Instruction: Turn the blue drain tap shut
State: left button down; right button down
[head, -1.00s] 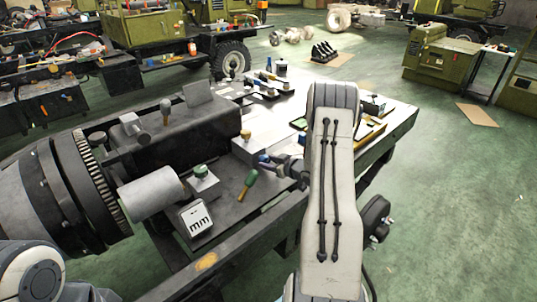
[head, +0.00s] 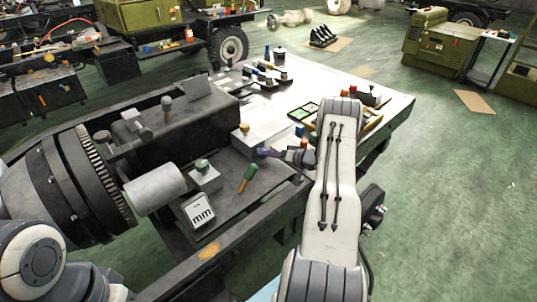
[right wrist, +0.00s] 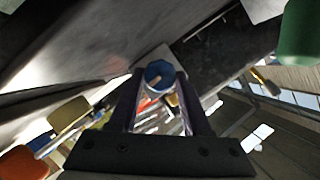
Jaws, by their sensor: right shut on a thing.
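The blue drain tap (right wrist: 160,73) shows in the right wrist view as a round blue end with a pale pin or slot in it. It sits between the two fingers of my right gripper (right wrist: 163,82), which is shut on it. In the head view my right gripper (head: 268,153) reaches left from the end of my arm, low beside the edge of the grey chassis plate. There its fingers largely hide the tap, so the tap's turn angle is unclear. My left arm shows at the lower left, but its gripper is out of view.
A green-handled lever (head: 247,178), a green knob (head: 202,165) and a yellow knob (head: 244,128) stand near my right gripper. A plate marked "mm" (head: 200,211) lies in front. A red block (head: 304,142) sits close behind the gripper. Open green floor lies right.

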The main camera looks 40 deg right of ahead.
jog(key=shift+m, duration=0.4)
dwell(0.3)
jog(key=c, duration=0.6)
grip_release()
jog(key=v, duration=1)
jog(key=shift+s+d+f+b, duration=0.1)
jog(key=shift+s+d+b, duration=0.1)
jog(key=shift+b, duration=0.15)
